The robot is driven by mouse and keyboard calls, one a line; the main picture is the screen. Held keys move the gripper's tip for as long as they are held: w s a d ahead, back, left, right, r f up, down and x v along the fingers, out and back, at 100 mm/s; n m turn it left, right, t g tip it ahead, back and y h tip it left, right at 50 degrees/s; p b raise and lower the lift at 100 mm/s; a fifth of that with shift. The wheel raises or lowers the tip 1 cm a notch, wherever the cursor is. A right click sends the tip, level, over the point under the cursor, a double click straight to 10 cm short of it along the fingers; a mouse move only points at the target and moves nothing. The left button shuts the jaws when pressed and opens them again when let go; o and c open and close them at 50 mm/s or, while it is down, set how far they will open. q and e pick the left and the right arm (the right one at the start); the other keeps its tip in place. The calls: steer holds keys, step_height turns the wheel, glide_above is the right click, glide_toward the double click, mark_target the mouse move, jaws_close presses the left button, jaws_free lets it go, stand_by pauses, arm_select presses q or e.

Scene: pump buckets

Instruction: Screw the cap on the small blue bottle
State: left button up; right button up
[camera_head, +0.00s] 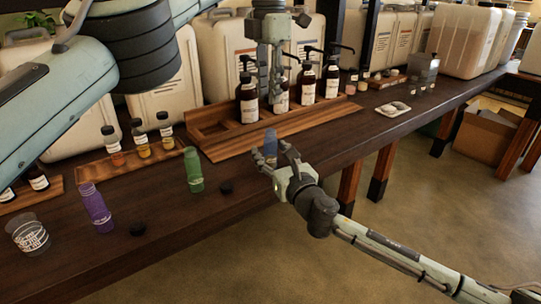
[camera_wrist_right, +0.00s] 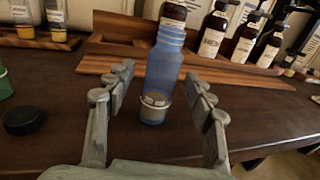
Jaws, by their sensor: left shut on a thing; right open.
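The small blue bottle (camera_head: 270,144) stands near the table's front edge. In the right wrist view the blue bottle (camera_wrist_right: 163,75) is upright, with a bare threaded neck and a pale label band. My right gripper (camera_head: 275,162) is open, its fingers on either side of the bottle with gaps visible; it also shows in the right wrist view (camera_wrist_right: 158,82). My left gripper (camera_head: 273,98) points down above and behind the blue bottle, in front of the pump bottles. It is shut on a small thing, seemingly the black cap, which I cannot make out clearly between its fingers.
A green bottle (camera_head: 194,170) and a purple bottle (camera_head: 96,208) stand to the left, each with a loose black cap (camera_head: 226,187) (camera_head: 137,229) beside it. A clear cup (camera_head: 29,234) is at far left. A wooden rack (camera_head: 225,148) with brown pump bottles (camera_head: 307,84) stands behind.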

steer(key=shift+w+a, duration=0.15)
steer(key=shift+w, duration=0.25)
jaws_close()
